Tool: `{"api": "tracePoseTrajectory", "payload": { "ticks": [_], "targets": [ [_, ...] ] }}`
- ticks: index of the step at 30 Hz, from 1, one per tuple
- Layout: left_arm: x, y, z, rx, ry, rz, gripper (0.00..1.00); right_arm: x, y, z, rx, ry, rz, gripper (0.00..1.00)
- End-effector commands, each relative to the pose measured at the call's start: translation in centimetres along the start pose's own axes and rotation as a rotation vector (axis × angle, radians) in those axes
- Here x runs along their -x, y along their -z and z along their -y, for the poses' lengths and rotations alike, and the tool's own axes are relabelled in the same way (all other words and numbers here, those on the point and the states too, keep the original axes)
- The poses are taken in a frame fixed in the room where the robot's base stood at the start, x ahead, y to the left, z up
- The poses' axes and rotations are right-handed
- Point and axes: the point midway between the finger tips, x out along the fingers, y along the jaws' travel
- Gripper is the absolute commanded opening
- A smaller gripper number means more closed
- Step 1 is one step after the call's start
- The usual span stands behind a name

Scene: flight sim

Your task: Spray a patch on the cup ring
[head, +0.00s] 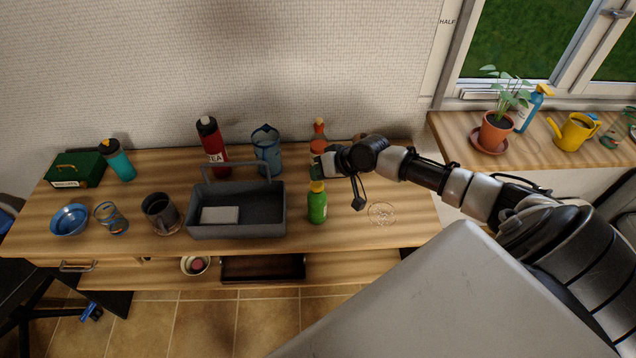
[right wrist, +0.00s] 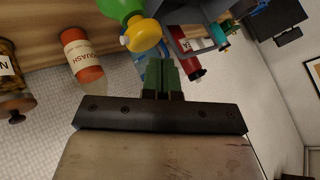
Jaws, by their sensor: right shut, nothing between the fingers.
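A pale cup ring (head: 382,213) marks the wooden table top near its right end. A green bottle with a yellow top (head: 317,205) stands upright left of the ring; it also shows at the top of the right wrist view (right wrist: 122,8). A blue bottle with an orange-yellow spray head (head: 530,108) stands on the window sill behind the plant. My right gripper (head: 325,165) is shut and empty, above the table behind the green bottle. Its closed fingers (right wrist: 162,75) show in the right wrist view, apart from the bottle's yellow cap. My left gripper is not in view.
A grey caddy (head: 236,222) with a pale block stands left of the green bottle. A blue pitcher (head: 266,150) and red flask (head: 212,145) stand behind. Table around the ring is clear.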

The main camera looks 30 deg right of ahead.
Motion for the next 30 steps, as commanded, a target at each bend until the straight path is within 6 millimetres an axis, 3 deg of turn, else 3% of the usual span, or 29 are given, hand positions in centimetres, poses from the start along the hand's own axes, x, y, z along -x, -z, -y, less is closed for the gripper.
{"api": "tracePoseTrajectory", "payload": {
  "ticks": [8, 24, 30],
  "targets": [
    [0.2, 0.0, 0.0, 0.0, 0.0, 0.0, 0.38, 0.1, 0.1, 0.1, 0.0, 0.0, 0.0, 0.0],
    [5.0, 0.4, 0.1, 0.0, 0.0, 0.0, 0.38, 3.8, 2.8, 2.8, -0.001, 0.0, -0.001, 0.0],
    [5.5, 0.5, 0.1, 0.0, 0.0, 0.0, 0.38, 4.2, 3.1, 3.1, -0.001, 0.0, 0.0, 0.0]
  ]
}}
